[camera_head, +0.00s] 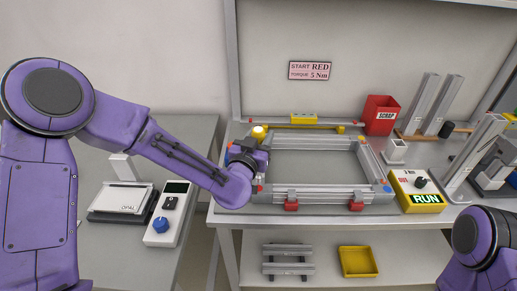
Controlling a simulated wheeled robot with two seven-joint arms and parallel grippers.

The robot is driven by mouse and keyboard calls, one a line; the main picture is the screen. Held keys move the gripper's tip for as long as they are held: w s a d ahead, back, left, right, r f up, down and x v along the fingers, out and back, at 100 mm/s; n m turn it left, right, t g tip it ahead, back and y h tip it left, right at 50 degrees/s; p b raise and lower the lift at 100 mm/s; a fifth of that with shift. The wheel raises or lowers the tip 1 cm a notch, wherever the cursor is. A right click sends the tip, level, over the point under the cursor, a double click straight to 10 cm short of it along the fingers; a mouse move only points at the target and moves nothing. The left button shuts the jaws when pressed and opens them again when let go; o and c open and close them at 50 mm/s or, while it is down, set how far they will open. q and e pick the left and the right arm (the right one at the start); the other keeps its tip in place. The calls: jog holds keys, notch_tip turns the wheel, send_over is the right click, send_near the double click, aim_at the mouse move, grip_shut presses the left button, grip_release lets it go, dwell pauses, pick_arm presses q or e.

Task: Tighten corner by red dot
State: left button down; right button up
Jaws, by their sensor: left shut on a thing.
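A grey aluminium frame (323,196) lies on the workbench, with small coloured dots near its corners. A red dot (260,188) shows at its near left corner, and a blue dot (387,188) at the near right. My left gripper (248,156) is over the frame's left side, shut on a yellow-topped tool (259,132). The arm and gripper hide the tool's lower part, so I cannot tell whether it touches the frame. A sign (310,71) on the back panel reads START RED, TORQUE 5 Nm. My right gripper is out of view.
Red clamps (291,205) sit on the near rail. A yellow RUN box (417,191) stands right of the frame. A red SCRAP bin (381,115) and upright profiles (421,103) stand behind. A yellow tray (358,262) is on the lower shelf. A blue-knobbed device (167,214) is left.

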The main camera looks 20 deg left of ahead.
pick_arm(q)
jog(key=shift+s+f, duration=0.1)
jog(key=shift+f, duration=0.25)
jog(key=shift+w+r+p, duration=0.2)
jog(key=shift+r+p, duration=0.7)
jog(key=shift+r, duration=0.2)
jog(key=shift+r+p, duration=1.3)
jog(key=shift+r, duration=0.4)
jog(key=shift+f, duration=0.1)
